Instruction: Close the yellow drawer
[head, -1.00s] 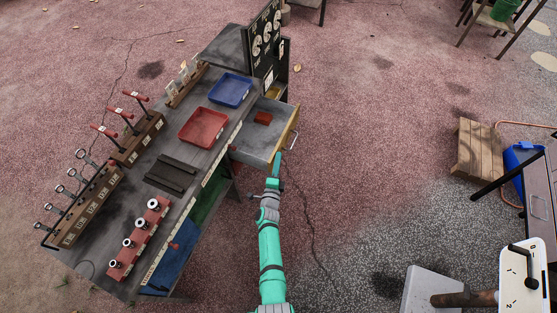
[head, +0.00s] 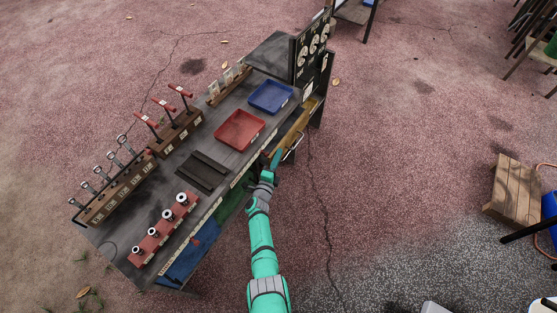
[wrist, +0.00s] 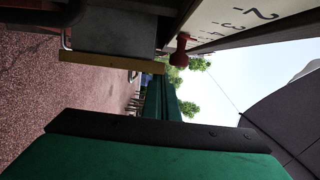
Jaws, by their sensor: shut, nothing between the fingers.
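The yellow drawer (head: 283,146) is under the right side of the cart top in the head view. In the wrist view the green fingers (wrist: 163,98) point toward a yellow edge (wrist: 110,63) beside a grey panel, which look like part of the drawer.
The cart top (head: 225,153) holds a red tray (head: 240,131), a blue tray (head: 270,96) and tool racks. A gauge panel (head: 312,48) stands at its far end. A red knob (wrist: 180,50) is close to the fingers. A wooden crate (head: 515,190) stands right; floor between is clear.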

